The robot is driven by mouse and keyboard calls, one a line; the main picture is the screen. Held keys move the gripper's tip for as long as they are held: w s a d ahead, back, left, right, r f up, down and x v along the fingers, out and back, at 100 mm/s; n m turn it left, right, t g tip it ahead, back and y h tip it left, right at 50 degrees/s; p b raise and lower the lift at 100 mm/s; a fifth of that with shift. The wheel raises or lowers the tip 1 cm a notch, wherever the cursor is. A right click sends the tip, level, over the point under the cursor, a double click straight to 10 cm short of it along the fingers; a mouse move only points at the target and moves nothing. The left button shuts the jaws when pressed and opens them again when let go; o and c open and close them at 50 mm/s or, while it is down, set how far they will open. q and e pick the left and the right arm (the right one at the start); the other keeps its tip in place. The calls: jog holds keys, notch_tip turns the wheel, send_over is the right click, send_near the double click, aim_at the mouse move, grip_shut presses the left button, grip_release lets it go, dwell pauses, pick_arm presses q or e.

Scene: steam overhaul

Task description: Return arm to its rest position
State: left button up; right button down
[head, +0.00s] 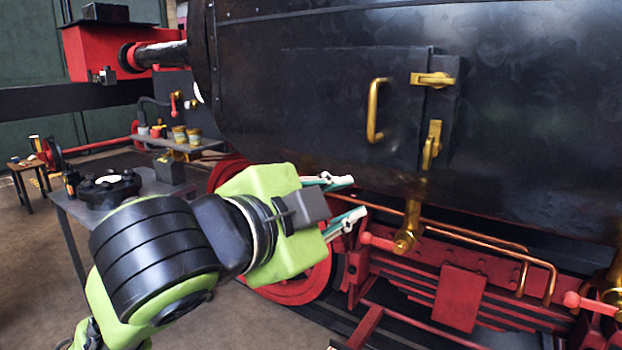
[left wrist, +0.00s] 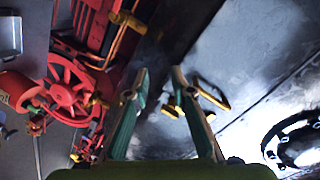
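My left gripper (head: 348,201) is open and empty in the head view, in front of the locomotive's lower side. Its two fingers point right, toward the brass pipe fitting (head: 410,226), and are apart from each other. My green and black left arm comes in from the lower left. The left wrist view also shows the open fingers (left wrist: 160,80) with nothing between them. My right gripper is in neither view.
The black boiler side has a closed hatch with a brass handle (head: 376,110) and brass latches (head: 433,79). Below are a red frame (head: 460,298), copper pipes (head: 480,238) and a red wheel (head: 300,288). A dark table (head: 85,213) stands behind my arm.

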pick_arm(q)
jog(key=w+a+f+n+g+y, duration=0.1)
jog(key=a+f+n, duration=0.2)
jog(key=f, duration=0.7)
jog(key=w+a+f+n+g+y, duration=0.1)
jog(key=w+a+f+n+y, duration=0.2)
jog(key=f, duration=0.6)
jog(key=s+a+f+n+g+y, duration=0.1)
jog(key=s+a+f+n, duration=0.25)
jog(key=f, duration=0.45)
jog(key=s+a+f+n+g, duration=0.1)
jog(key=s+a+f+n, duration=0.2)
jog(key=f, duration=0.6)
jog(key=s+a+f+n+g+y, duration=0.25)
jog(key=s+a+f, duration=0.35)
jog(key=s+f, duration=0.35)
jog(key=s+a+f+n+g+y, duration=0.1)
jog(key=s+a+f+g, duration=0.2)
jog(key=s+a+f, duration=0.6)
jog(key=s+d+f+g, duration=0.1)
jog(key=s+f, duration=0.1)
jog(key=f, duration=1.1)
jog(key=s+d+f, duration=0.2)
jog(key=f, duration=1.1)
jog(key=s+a+f+g, duration=0.1)
jog(key=s+a+f, duration=0.2)
jog(key=s+f, duration=1.2)
jog(key=shift+s+f, duration=0.2)
jog(key=shift+s, duration=0.75)
